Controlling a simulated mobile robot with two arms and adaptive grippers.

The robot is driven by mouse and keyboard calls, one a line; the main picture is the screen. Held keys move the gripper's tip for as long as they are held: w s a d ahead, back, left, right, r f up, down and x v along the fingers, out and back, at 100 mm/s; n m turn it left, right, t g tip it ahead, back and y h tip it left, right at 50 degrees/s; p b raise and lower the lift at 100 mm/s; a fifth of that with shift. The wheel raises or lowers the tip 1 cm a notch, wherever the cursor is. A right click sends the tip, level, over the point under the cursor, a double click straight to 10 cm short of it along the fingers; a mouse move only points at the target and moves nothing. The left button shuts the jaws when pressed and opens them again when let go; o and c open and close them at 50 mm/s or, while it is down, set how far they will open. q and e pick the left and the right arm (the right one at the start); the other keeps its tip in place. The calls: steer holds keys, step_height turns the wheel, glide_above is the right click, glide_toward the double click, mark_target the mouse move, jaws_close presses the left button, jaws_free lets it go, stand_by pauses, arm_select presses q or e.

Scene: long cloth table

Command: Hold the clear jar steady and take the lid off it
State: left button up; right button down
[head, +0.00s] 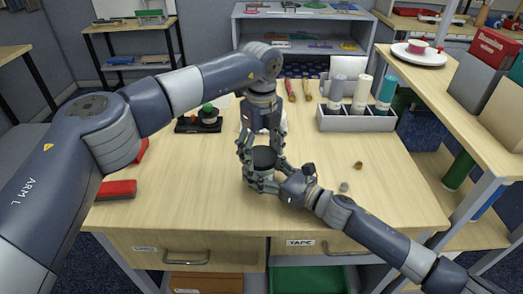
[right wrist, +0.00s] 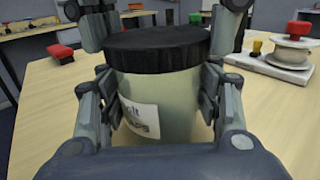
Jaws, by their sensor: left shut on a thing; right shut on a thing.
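The clear jar (right wrist: 160,108) stands upright with a white label on its side, and its black ribbed lid (right wrist: 155,46) sits on top. In the head view the lid (head: 264,157) shows between the grippers, and the jar's body is mostly hidden by fingers. My left gripper (head: 262,152) comes down from above and is shut on the lid, with fingers on both sides. My right gripper (head: 264,184) reaches in from the front right and is shut around the jar's body below the lid. I see no clear gap between lid and jar.
A grey rack (head: 355,122) of bottles stands at the back right. A black tray (head: 186,124) with a green-topped piece is at the back left. A red block (head: 116,189) lies on the left. Two small pieces (head: 358,165) (head: 343,187) lie right of the jar.

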mark_target(262, 156)
arm_select(q)
steer(key=shift+r, duration=0.1)
stand_by(0.7)
steer(key=shift+r, duration=0.95)
steer(key=shift+r, duration=2)
arm_select(e)
steer(key=shift+c, duration=2.2)
jaws_free()
steer(key=v, duration=1.1)
steer(key=shift+s+d, duration=0.2)
arm_select(q)
steer(key=shift+s, duration=0.1)
arm_select(e)
steer(key=shift+s+d, duration=0.2)
steer(key=shift+s, duration=0.1)
